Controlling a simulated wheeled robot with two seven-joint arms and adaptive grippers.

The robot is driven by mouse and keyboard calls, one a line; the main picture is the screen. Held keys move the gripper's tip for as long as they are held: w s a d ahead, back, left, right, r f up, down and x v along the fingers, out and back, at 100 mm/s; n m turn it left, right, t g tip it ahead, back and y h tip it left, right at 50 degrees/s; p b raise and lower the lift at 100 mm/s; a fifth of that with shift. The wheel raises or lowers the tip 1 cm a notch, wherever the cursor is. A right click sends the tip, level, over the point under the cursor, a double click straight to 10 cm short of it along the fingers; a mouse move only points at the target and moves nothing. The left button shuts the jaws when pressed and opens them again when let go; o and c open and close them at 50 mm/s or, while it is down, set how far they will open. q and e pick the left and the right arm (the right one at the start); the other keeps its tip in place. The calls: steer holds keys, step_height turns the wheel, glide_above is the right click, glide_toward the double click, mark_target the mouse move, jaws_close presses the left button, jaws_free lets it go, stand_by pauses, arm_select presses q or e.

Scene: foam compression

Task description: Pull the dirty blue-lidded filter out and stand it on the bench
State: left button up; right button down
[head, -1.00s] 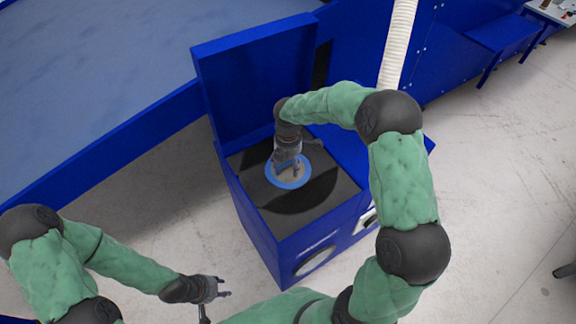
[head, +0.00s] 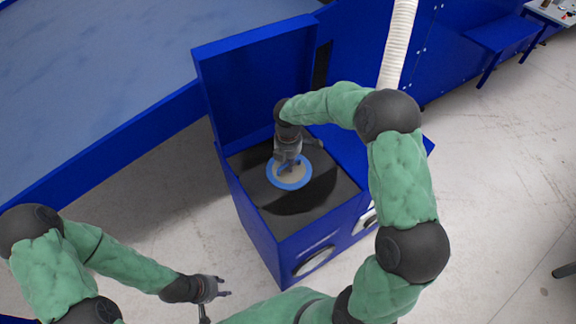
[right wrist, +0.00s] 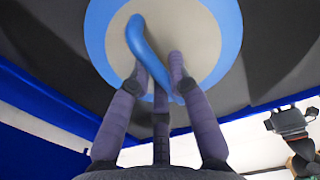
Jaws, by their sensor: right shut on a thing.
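The blue-lidded filter (head: 304,179) sits in the dark top of the blue cabinet; its lid shows as a blue ring around a beige centre. In the right wrist view the lid (right wrist: 229,22) carries a curved blue handle (right wrist: 146,50). My right gripper (head: 289,171) is over the lid, and in the right wrist view its fingers (right wrist: 162,82) are shut on the handle. The filter body below the lid is hidden. My left gripper (head: 226,293) is away from the cabinet at the lower left, its fingers apart with nothing between them.
The blue cabinet (head: 254,222) has its hinged cover (head: 255,85) standing open behind the filter. A blue-edged bench (head: 90,80) fills the upper left. A white ribbed hose (head: 397,45) rises behind the cabinet.

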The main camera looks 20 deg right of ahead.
steer(key=shift+s, duration=0.1)
stand_by(0.3)
step_height(320, 180, up, 20)
steer(key=p, duration=1.6)
